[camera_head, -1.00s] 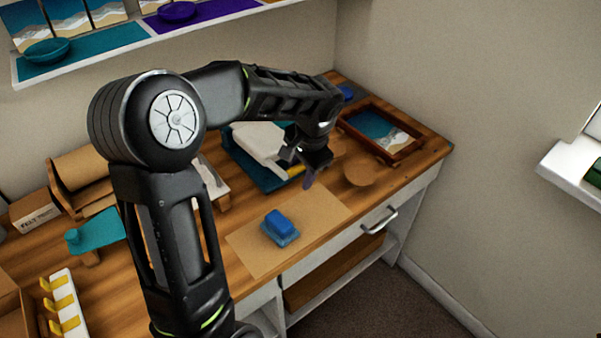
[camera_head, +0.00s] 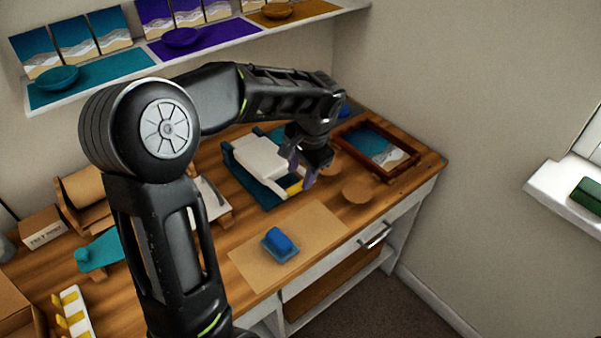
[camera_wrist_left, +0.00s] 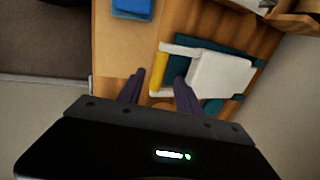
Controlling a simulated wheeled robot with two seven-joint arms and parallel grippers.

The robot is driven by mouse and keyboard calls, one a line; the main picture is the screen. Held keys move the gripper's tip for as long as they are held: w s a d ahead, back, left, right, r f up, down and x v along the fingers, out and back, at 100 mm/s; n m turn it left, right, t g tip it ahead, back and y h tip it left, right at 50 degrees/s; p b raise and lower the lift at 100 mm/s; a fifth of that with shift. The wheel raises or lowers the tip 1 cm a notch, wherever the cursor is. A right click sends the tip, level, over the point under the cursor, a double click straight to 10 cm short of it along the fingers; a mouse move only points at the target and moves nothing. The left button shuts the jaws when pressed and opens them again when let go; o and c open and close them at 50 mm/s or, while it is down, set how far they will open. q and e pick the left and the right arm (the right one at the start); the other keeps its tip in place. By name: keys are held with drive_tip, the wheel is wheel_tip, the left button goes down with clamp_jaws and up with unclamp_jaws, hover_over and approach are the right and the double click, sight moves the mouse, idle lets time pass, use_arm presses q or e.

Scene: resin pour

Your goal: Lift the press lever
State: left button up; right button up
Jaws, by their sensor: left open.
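The press (camera_head: 262,157) stands on the bench, with a white top plate and a teal base. Its lever has white arms and a yellow grip bar (camera_head: 293,188) at the front. In the left wrist view the press (camera_wrist_left: 220,76) is ahead of the gripper, and the yellow bar (camera_wrist_left: 159,71) appears between the two purple fingertips. My left gripper (camera_head: 305,178) is open, with its fingers at the front right of the press beside the bar. I cannot tell whether they touch it. My right gripper is out of view.
A blue block (camera_head: 280,243) lies on a tan mat (camera_head: 318,222) in front of the press. A brown round disc (camera_head: 357,192) and a framed picture (camera_head: 407,165) are to the right. A shelf (camera_head: 215,46) with bowls hangs above. My left arm hides part of the bench.

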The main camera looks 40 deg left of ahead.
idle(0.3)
